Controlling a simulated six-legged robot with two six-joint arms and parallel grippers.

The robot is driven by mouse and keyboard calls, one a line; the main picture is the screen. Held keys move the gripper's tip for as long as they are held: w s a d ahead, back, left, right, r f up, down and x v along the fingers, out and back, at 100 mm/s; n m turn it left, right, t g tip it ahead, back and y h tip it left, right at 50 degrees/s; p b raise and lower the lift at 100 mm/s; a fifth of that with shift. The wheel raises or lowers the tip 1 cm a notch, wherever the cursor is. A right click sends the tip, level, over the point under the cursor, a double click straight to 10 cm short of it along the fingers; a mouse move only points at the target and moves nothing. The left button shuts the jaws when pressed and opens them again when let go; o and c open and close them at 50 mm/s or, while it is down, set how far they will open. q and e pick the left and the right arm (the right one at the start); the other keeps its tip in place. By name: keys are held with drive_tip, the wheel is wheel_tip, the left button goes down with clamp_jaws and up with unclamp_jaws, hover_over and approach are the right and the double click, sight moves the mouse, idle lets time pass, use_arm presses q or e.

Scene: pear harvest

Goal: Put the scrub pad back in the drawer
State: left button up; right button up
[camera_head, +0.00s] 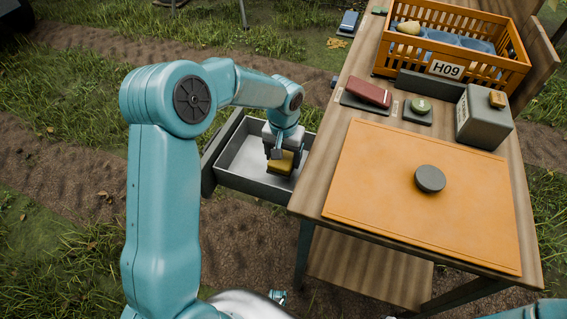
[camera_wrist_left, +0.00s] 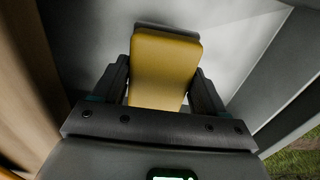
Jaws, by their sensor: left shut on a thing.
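The scrub pad (camera_head: 284,162) is a small yellow block with a dark underside. My left gripper (camera_head: 281,156) is shut on it, inside the open drawer (camera_head: 233,181). In the left wrist view the pad (camera_wrist_left: 165,62) sits between the two fingers of the gripper (camera_wrist_left: 160,90), with the pale drawer floor beyond it. I cannot tell whether the pad touches the floor. The drawer is a grey tray pulled out from the left side of the wooden table (camera_head: 350,105). My right gripper is not in view.
An orange mat (camera_head: 380,190) with a dark round puck (camera_head: 430,179) covers the table's near part. The drawer looks otherwise empty.

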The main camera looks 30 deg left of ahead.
sight(283, 162)
use_arm(q)
wheel_tip(283, 162, down, 4)
drive_tip(key=shift+r, duration=0.3)
drive_tip(key=o, duration=1)
drive_tip(key=shift+f, duration=0.2)
drive_tip(key=shift+r, duration=0.1)
drive_tip(key=shift+r, duration=0.2)
wheel_tip(283, 162, up, 12)
drive_tip(key=shift+f+p, duration=0.1)
drive_tip(key=shift+p, duration=0.55)
